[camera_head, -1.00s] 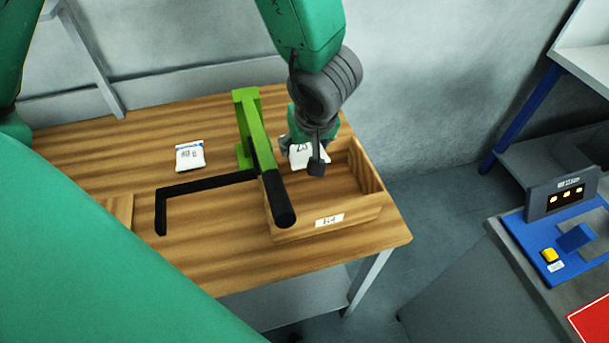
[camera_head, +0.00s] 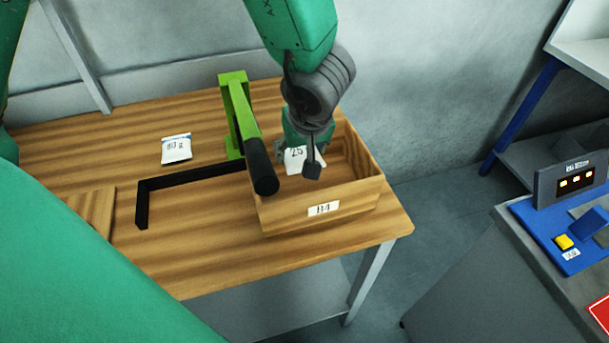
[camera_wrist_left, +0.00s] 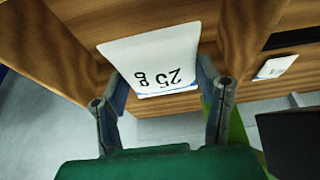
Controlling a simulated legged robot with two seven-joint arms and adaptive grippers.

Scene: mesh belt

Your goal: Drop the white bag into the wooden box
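I cannot tell whether the bag touches the box floor. My right gripper is not in view.
A second white bag (camera_head: 176,149) lies on the wooden table (camera_head: 200,235). A green stand with a black bar (camera_head: 263,168) rises at the box's left side. A black angled frame (camera_head: 190,181) lies left of it. A blue control panel (camera_head: 560,225) is at the right.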

